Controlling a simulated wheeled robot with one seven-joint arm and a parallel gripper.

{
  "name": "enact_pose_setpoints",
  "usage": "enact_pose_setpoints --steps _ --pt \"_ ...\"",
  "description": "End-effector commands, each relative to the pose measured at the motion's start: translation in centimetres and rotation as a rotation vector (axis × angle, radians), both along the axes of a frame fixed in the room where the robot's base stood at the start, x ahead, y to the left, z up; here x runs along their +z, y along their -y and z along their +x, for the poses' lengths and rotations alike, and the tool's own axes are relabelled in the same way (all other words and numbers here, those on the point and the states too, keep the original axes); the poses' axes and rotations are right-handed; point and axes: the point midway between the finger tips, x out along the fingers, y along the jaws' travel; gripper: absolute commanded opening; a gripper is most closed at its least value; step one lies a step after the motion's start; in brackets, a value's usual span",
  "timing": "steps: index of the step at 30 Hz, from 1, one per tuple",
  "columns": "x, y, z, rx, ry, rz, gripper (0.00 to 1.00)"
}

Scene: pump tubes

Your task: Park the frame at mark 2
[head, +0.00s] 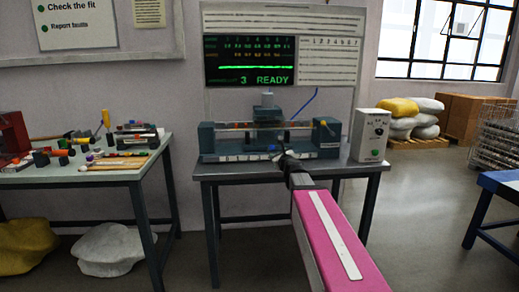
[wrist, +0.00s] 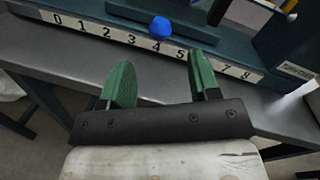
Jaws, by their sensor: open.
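A tube-pump rig (head: 222,141) with a clear horizontal tube stands on the grey bench. An upright blue-grey frame (head: 267,112) rises near the middle of the rig. In the wrist view, a white scale strip (wrist: 106,32) runs along the rig's front edge, with numbers from 0 at left to 8 at right; my right finger hides 6. A blue knob (wrist: 161,27) sits just above mark 4; whether it belongs to the frame is unclear. My gripper (wrist: 160,62) is open and empty, its green fingers in front of the strip, apart from the knob.
A control box (head: 370,134) stands right of the rig. The bench edge (head: 220,171) lies under my gripper. A screen (head: 249,60) above reads "3 READY". A left table (head: 80,180) holds several loose parts. A blue table (head: 497,184) stands at right, with open floor between.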

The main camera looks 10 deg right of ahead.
Motion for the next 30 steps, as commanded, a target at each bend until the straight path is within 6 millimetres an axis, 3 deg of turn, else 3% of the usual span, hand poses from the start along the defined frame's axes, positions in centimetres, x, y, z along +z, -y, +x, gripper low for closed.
enact_pose_setpoints --steps 8,24,30 --pt "0.2 -0.1 1.7 -0.008 0.0 0.02 0.56" --pt "0.2 -1.4 10.1 -0.006 0.001 0.016 0.56" --pt "0.2 -1.6 10.8 -0.006 0.001 0.016 0.56"
